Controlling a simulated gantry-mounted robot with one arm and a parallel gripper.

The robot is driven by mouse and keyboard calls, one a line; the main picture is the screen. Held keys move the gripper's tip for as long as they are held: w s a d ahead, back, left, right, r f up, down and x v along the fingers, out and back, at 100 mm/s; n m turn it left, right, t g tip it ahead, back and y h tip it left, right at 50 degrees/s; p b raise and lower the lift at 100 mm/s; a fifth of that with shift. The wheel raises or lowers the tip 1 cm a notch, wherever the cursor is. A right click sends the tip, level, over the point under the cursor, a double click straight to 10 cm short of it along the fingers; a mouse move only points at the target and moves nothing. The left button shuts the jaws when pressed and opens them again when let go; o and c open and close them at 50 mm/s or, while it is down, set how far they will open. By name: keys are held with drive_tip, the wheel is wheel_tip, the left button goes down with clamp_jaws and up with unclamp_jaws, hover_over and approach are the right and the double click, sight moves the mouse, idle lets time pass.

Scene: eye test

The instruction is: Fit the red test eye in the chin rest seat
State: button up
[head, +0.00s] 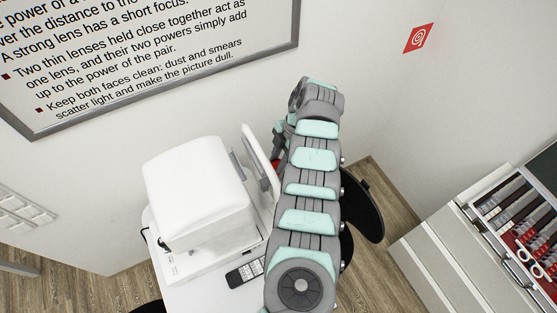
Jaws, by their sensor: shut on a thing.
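A white eye-test instrument (195,185) stands on a small white table. Its upright white chin rest frame (258,160) is on its right side, facing my arm. My gripper (279,152) is beside the frame, mostly hidden behind my own arm. A small piece of the red test eye (275,164) shows between the frame and my arm, at my gripper. My gripper is shut on it. The fingertips and the chin rest seat are hidden, so I cannot tell whether the eye touches the seat.
A dark remote or keypad (245,273) lies on the white table (205,297) beside the instrument. A black stool seat (363,207) is right of my arm. A cabinet (450,255) with an open drawer of tools (520,225) stands at the right. A wall board hangs behind.

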drive_tip(key=shift+f+b, duration=0.4)
drive_tip(key=shift+b, duration=0.1)
drive_tip(key=o, duration=1.1)
drive_tip(key=shift+r, duration=0.1)
drive_tip(key=b+v, duration=0.2)
drive_tip(key=v, duration=0.8)
drive_tip(key=shift+w+d+r+b, duration=0.15)
drive_tip(key=shift+r+b, duration=0.2)
drive_tip(key=shift+b, duration=0.05)
